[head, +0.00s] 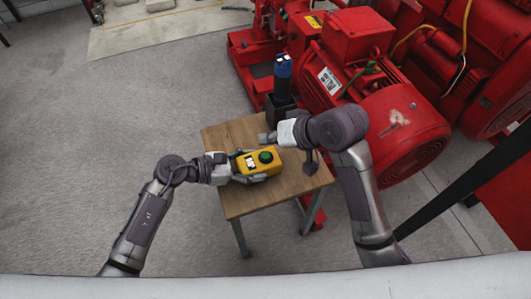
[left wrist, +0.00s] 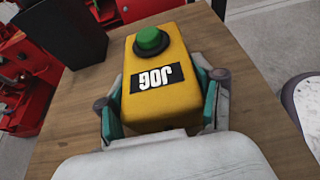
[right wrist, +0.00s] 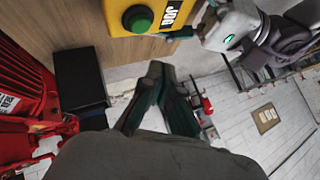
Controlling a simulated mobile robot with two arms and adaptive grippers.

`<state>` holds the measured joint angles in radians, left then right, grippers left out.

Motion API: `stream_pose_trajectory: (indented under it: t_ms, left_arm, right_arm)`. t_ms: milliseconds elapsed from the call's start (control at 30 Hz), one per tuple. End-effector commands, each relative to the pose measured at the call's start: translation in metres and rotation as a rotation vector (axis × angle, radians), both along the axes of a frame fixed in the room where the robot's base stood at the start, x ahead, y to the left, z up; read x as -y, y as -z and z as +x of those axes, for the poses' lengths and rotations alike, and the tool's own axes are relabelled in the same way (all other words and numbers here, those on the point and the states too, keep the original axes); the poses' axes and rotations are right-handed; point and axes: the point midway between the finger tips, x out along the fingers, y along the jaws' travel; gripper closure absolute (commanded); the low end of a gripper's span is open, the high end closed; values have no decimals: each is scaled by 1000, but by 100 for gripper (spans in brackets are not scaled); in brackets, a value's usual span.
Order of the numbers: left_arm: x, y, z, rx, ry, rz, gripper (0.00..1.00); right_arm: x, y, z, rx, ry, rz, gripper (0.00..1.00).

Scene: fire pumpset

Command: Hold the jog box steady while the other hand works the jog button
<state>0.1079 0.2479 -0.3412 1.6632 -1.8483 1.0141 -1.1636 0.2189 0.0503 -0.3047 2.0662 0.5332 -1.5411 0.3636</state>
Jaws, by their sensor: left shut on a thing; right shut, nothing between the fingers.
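The yellow jog box (head: 246,164) lies over the small wooden table, with its black-and-white JOG label (left wrist: 154,77) and round green button (head: 265,156) facing up. My left gripper (head: 256,176) is shut on the box, with one finger on each side of it in the left wrist view (left wrist: 158,108). The button end points away from the left hand. My right gripper (head: 264,137) is shut and empty, beyond the box on its far side. In the right wrist view its fingertips (right wrist: 160,72) are together, apart from the button (right wrist: 138,19).
The wooden table (head: 232,205) has bare top in front of and to the right of the box. A black open container (head: 279,108) stands behind, with a blue-and-black item (head: 283,72) above it. The red pumpset (head: 400,130) is close on the right.

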Motion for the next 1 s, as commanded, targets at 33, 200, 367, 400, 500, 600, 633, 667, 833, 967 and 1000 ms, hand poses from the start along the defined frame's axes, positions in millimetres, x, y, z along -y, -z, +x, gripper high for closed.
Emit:
stream_pose_trajectory:
  t_ms: [33, 200, 367, 400, 500, 600, 633, 667, 833, 967, 1000]
  left_arm:
    - [0, 1, -1, -3, 1, 2, 81]
    - [0, 1, -1, -3, 1, 2, 81]
    - [0, 1, -1, -3, 1, 2, 81]
    - [0, 1, -1, -3, 1, 2, 81]
    - [0, 2, -1, -3, 1, 2, 81]
    - [0, 2, -1, -3, 1, 2, 81]
    - [0, 2, -1, -3, 1, 2, 81]
    - [0, 2, -1, -3, 1, 2, 81]
    - [0, 2, -1, -3, 1, 2, 81]
    - [0, 2, -1, -3, 1, 2, 82]
    - [0, 2, -1, -3, 1, 2, 82]
  right_arm:
    - [0, 7, -1, -3, 1, 1, 100]
    - [0, 23, 0, -1, -1, 0, 100]
    - [0, 30, 0, -1, 1, 0, 100]
    - [0, 30, 0, -1, 1, 0, 100]
    - [0, 31, 0, 1, 0, 1, 100]
    - [0, 31, 0, 1, 0, 1, 100]
    - [0, 30, 0, 1, 0, 1, 100]
    - [0, 30, 0, 1, 0, 1, 100]
    - [0, 30, 0, 1, 0, 1, 100]
    - [0, 30, 0, 1, 0, 1, 100]
    - [0, 30, 0, 1, 0, 1, 100]
